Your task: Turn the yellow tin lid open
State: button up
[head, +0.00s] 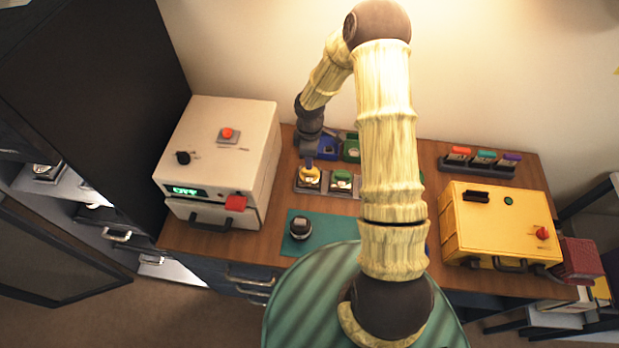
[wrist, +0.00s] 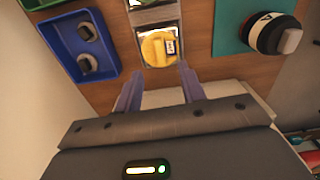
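The yellow tin lid (head: 309,174) sits in a grey holder on the wooden bench, left of a green-lidded tin (head: 341,180). In the wrist view the yellow lid (wrist: 157,50) is round, with a raised grip bar and a small dark-and-white label at its right side. My gripper (head: 308,161) is directly over the yellow tin, pointing down. In the wrist view my gripper's (wrist: 160,72) two purple-grey fingers are spread apart, with nothing between them. Their tips are near the lid's lower edge; I cannot tell if they touch it.
A blue bin (wrist: 76,45) with two dark parts stands close by the tin. A teal mat (head: 325,230) holds a dark round lens part (head: 300,227). A white machine (head: 222,150) stands left, a yellow box (head: 500,222) right, and a rack (head: 480,162) at back right.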

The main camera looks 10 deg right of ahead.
jog(key=shift+r+p, duration=2.05)
jog(key=shift+r, duration=0.75)
jog(key=s+r+m+t+b, duration=0.1)
jog(key=s+r+m+b, duration=0.3)
jog(key=s, duration=0.5)
jog(key=s+r+m+t+b, duration=0.1)
jog(key=s+r+m+b, duration=0.2)
jog(key=s+r+m, duration=0.6)
jog(key=shift+s+r+m+t+b, duration=0.15)
jog(key=shift+m+t+b, duration=0.15)
jog(key=shift+m+b, duration=0.15)
